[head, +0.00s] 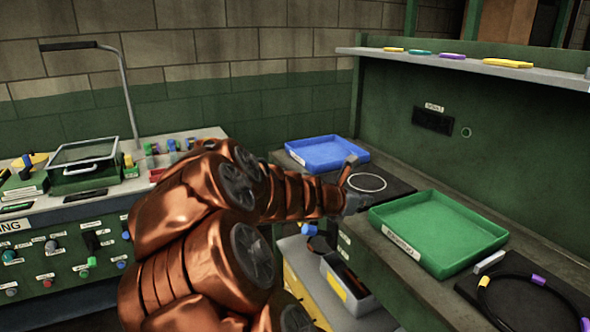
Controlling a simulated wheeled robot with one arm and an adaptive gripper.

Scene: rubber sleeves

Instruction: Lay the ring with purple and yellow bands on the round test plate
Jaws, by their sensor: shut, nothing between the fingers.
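A large black ring (497,311) with yellow and purple bands lies on a dark mat at the lower right of the head view, and the frame edge cuts it off. A pale circle (383,187), seemingly the round test plate or its rim, shows on a dark square on the bench between the blue and green trays. My gripper (354,186) is at the left edge of this circle, shut and empty. It looks small here, and I cannot tell whether it touches the plate. The ring is well apart from it, beyond the green tray.
A green tray (480,236) stands between the dark square and the ring. A blue tray (327,146) stands behind to the left. A shelf (520,75) with small coloured items runs above. Grey bins (358,299) sit below the bench. A control console (60,262) is at left.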

